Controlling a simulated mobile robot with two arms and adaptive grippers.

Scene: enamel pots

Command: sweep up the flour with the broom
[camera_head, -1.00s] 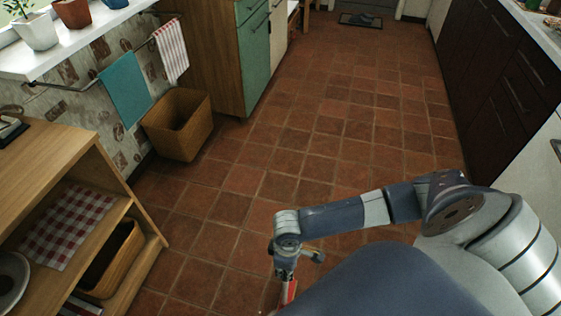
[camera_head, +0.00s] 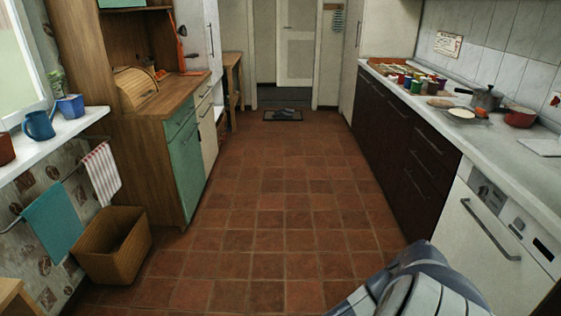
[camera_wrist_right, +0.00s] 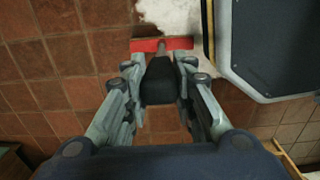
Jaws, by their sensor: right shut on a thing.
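My right gripper (camera_wrist_right: 160,78) is shut on the dark handle of the broom (camera_wrist_right: 164,45) in the right wrist view. The broom's wide red head is beyond the fingertips, low over or on the brown floor tiles; I cannot tell whether it touches them. The flour (camera_wrist_right: 172,16) is a white patch on the floor just beyond the head, cut off by the top edge. In the head view only part of my right arm shows at the bottom right. The broom, the flour and both grippers are out of that view.
A wicker basket (camera_head: 112,246) stands on the floor at the left, near a green-fronted wooden cabinet (camera_head: 158,150). Dark drawers (camera_head: 405,150) and a white appliance (camera_head: 490,235) line the right. The tiled aisle between is clear back to a mat (camera_head: 283,115).

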